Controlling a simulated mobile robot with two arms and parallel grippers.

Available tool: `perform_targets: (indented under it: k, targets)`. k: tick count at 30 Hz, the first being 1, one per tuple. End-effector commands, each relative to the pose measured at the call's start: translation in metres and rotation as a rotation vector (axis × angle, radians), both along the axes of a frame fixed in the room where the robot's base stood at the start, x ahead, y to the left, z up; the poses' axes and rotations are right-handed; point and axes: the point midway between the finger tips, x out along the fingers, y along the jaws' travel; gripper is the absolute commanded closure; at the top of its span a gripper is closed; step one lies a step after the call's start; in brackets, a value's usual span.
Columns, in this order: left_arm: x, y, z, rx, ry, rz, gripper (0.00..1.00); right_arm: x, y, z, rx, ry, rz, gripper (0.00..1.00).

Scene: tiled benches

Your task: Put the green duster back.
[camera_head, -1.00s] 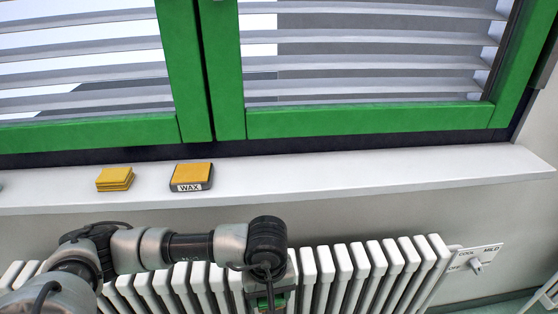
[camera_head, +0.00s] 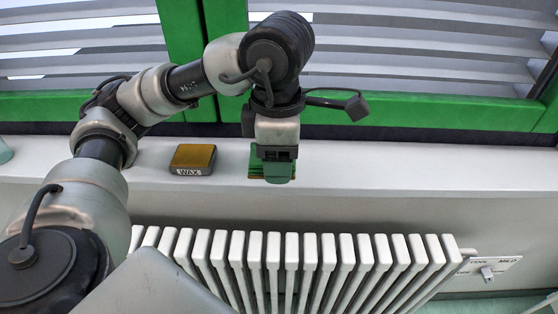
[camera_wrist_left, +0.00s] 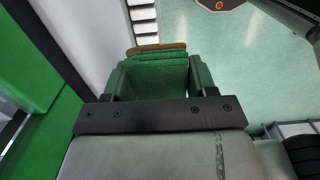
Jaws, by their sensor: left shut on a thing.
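My left gripper (camera_head: 273,172) points down at the front part of the white windowsill (camera_head: 400,170), right of the box marked WAX. It is shut on the green duster (camera_wrist_left: 160,73), which sits between its fingers in the left wrist view, with a brown layer at its far side. In the head view the gripper mostly hides the duster. I cannot tell whether the duster touches the sill. My right gripper is in neither view.
The sill right of my gripper is clear. A white radiator (camera_head: 300,260) is below, with a heat dial (camera_head: 487,272) at its right. The green window frame (camera_head: 440,110) and blinds stand behind.

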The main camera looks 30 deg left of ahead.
Motion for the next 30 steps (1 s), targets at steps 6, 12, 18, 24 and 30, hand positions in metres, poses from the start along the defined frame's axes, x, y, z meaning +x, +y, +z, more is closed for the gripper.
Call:
perform_targets:
  k: [6, 12, 18, 24, 30]
  targets:
    - [0.009, 0.005, -0.007, -0.003, 0.004, 0.003, 0.66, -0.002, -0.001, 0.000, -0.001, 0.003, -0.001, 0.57]
    - [0.044, 0.028, -0.033, -0.002, 0.008, 0.006, 0.66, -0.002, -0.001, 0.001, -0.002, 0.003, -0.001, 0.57]
    - [0.080, 0.051, -0.056, 0.000, 0.005, 0.003, 0.66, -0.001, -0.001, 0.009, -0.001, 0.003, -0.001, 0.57]
    - [0.098, 0.061, -0.069, -0.001, 0.001, 0.000, 0.66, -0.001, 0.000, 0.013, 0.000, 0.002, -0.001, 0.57]
    - [0.099, 0.062, -0.086, 0.000, 0.005, -0.001, 0.66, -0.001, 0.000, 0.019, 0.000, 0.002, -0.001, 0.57]
